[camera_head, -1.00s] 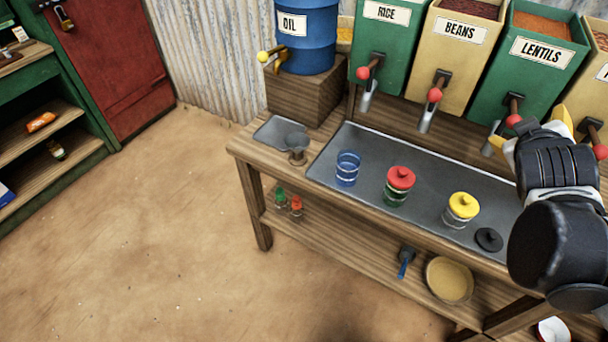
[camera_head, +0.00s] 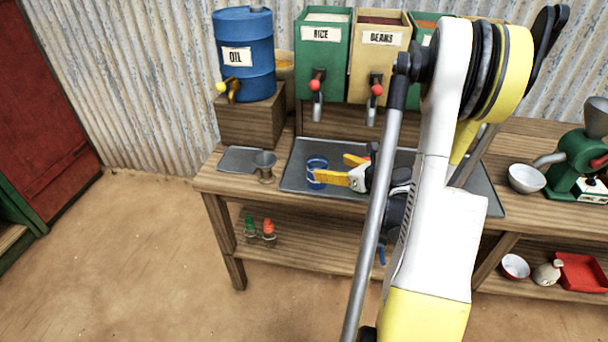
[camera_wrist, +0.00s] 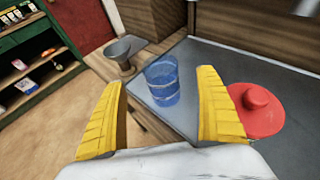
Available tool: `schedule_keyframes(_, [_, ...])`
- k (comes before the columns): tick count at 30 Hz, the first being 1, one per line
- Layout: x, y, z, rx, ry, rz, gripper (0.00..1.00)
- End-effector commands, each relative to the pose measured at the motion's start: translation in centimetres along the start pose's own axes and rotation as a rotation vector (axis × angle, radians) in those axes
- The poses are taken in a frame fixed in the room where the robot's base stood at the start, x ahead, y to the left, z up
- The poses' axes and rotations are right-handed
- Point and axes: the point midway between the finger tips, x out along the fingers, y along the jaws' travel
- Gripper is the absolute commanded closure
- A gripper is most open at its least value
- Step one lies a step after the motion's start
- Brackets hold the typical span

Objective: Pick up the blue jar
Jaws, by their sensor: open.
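The blue jar (camera_head: 317,172) is a clear, blue-tinted open jar standing upright on the grey metal tray (camera_head: 293,180), near its left end. My gripper (camera_head: 330,168) reaches in from the right with its yellow fingers open, close to the jar. In the wrist view the blue jar (camera_wrist: 162,80) stands ahead, in line with the gap between the two spread fingers (camera_wrist: 160,105). It looks untouched and the gap is empty. A red-lidded jar (camera_wrist: 257,110) is just right of the right finger.
Dispensers and the blue oil barrel (camera_head: 245,55) stand behind. My arm hides the tray's right part in the head view.

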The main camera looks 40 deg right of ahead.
Motion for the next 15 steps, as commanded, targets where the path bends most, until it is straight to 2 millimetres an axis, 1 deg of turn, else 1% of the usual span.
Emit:
schedule_keyframes(1, [1.0,0.1,-0.1,-0.001,-0.001,0.004,0.16])
schedule_keyframes(3, [2.0,0.1,-0.1,0.001,-0.001,0.002,0.16])
schedule_keyframes(11, [3.9,0.1,-0.3,0.002,-0.002,0.001,0.16])
schedule_keyframes(15, [6.1,0.2,-0.9,0.002,-0.002,0.002,0.16])
